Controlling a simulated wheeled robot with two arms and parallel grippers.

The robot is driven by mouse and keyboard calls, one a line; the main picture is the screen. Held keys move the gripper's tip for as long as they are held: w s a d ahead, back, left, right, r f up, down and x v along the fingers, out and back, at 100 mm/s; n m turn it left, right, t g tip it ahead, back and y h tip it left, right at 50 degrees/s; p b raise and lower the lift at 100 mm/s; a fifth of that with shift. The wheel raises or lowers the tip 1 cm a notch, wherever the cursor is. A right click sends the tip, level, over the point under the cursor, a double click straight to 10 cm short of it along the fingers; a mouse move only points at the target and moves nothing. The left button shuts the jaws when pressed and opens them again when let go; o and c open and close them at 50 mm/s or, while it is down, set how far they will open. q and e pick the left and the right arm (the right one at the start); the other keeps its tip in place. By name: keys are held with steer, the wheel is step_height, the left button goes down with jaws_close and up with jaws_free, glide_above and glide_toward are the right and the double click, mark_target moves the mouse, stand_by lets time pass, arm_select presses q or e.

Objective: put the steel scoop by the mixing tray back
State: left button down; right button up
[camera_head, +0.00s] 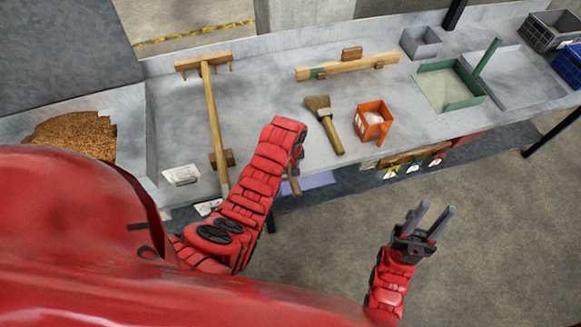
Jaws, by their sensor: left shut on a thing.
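My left gripper (297,160) is over the front edge of the grey counter, mostly hidden behind its own red arm. It is shut on a tool with a brown handle (292,184). Only a short piece of that tool shows below the arm, so I cannot tell whether it is the steel scoop. No metal scoop bowl is visible. A shallow grey tray area (138,113) at the left holds brown grain (75,135); I cannot tell whether it is the mixing tray. My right gripper (436,208) is open and empty, in front of the counter over the floor.
A long wooden rake (213,112) lies beside the grain. A brush (326,124), an orange box (370,123) and a wooden bar (342,67) occupy the counter's middle. A green-edged tray (462,104), grey bin (420,43) and crates (550,32) stand right. Floor at right is clear.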

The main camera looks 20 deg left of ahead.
arm_select(q)
steer(key=shift+f, duration=0.3)
steer(key=shift+c, duration=2.4)
jaws_free()
steer(key=shift+w+r+b, duration=0.1)
steer(key=shift+r+b, duration=0.4)
steer(key=shift+r, duration=0.15)
step_height(320, 180, up, 4)
steer(key=shift+d+r+b, duration=0.1)
steer(key=shift+b, duration=0.65)
step_height(320, 180, up, 12)
steer(key=p, duration=1)
steer(key=shift+s+d+p, duration=0.15)
steer(key=shift+s+p, duration=0.2)
steer(key=shift+s, duration=0.1)
